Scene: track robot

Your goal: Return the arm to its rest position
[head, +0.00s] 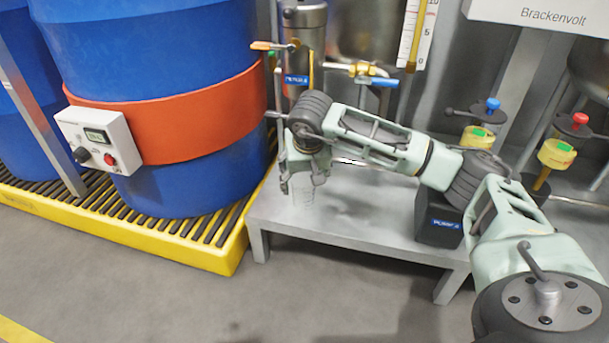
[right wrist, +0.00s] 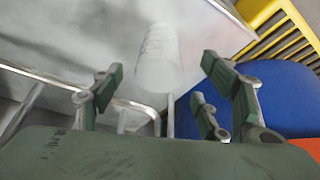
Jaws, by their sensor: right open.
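My right arm reaches in from the right in the head view, over a grey metal bench (head: 350,215). My right gripper (head: 301,182) points down above the bench's left end, with its fingers apart. A clear, glass-like cylinder (head: 303,198) stands faintly visible below the fingers. In the right wrist view the fingers of the right gripper (right wrist: 162,70) are spread, and the pale translucent cylinder (right wrist: 158,55) shows beyond and between them. Nothing appears gripped; whether a finger touches the cylinder I cannot tell. My left gripper is not in view.
A blue drum (head: 165,65) with an orange heater band (head: 205,115) and control box (head: 98,140) stands left on a yellow spill pallet (head: 215,262). Valves (head: 365,72) and a steel tank stand behind the gripper. A dark pump block (head: 437,225) sits under my forearm. Floor in front is clear.

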